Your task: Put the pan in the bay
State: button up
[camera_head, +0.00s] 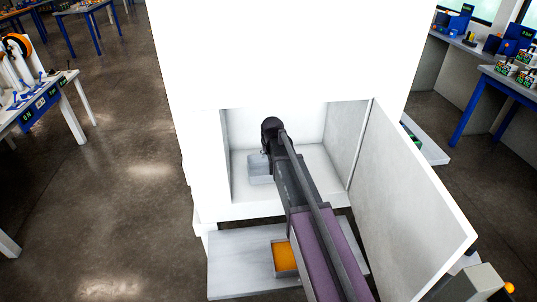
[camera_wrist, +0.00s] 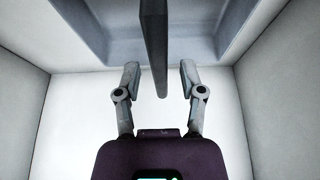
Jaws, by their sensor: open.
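The pan (camera_head: 259,166) is a small grey open box on the floor of the white bay (camera_head: 315,165). In the wrist view its grey walls (camera_wrist: 85,52) fill the top, and a dark upright handle (camera_wrist: 155,45) points toward me. My gripper (camera_wrist: 160,75) is inside the bay, with its fingers spread on either side of the handle and a visible gap on both sides. It does not hold the pan. In the head view my arm hides the fingers and part of the pan.
The bay's door (camera_head: 405,205) stands open on the right, beside my arm. Below the bay, a tray of orange liquid (camera_head: 286,257) sits on a pale shelf (camera_head: 235,262). Bay walls stand close on both sides in the wrist view. Open floor (camera_head: 120,190) lies left.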

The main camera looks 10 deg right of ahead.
jog(key=shift+p+v, duration=2.7)
jog(key=shift+v, duration=0.5)
jog(key=s+d+g, duration=0.2)
jog(key=s, duration=1.1)
jog(key=s+d+f+g, duration=0.1)
jog(key=s+d+g, duration=0.1)
jog(key=s, duration=1.1)
jog(key=shift+s+d+f+g, duration=0.2)
jog(key=shift+s+f+g, duration=0.1)
jog(key=shift+s, duration=0.1)
